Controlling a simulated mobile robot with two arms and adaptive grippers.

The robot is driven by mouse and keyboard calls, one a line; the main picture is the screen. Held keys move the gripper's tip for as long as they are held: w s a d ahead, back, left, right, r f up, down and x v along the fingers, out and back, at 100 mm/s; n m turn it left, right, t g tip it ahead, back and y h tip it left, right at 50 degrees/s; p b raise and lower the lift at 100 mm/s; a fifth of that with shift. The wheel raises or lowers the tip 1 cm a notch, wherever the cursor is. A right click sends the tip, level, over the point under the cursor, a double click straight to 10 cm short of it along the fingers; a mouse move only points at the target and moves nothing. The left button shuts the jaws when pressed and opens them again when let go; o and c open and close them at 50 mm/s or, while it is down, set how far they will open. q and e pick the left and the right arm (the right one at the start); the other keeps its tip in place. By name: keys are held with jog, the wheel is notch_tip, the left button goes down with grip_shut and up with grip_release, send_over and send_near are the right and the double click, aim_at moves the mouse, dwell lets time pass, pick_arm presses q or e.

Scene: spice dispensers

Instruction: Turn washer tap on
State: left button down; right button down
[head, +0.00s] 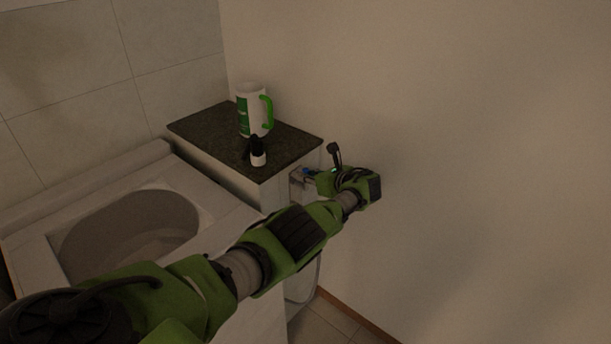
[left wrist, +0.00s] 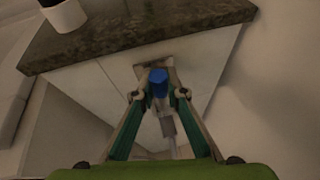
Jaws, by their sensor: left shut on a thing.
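The washer tap has a blue handle (left wrist: 158,82) and a grey metal body (left wrist: 168,125). It sits on the side of the white cabinet, just under the dark countertop. In the head view a small bit of the blue handle (head: 306,171) shows beside my left gripper (head: 310,182), and the rest of the tap is mostly hidden. In the left wrist view my left gripper (left wrist: 158,95) has its two fingers on either side of the blue handle, shut on it. My right gripper is not in view.
A dark stone countertop (head: 205,126) is above the tap, with a white and green mug (head: 245,112) and a small black and white container (head: 258,158) on it. A basin (head: 130,235) is at left. A bare wall (head: 480,150) stands close at right.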

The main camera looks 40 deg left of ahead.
pick_arm(q)
jog(key=shift+w+r, duration=0.1)
jog(key=shift+w, duration=0.05)
jog(key=c, duration=2.1)
grip_release()
jog(key=shift+d, duration=0.1)
jog(key=shift+o, duration=0.4)
jog(key=shift+w, duration=0.1)
jog(key=v, duration=1.2)
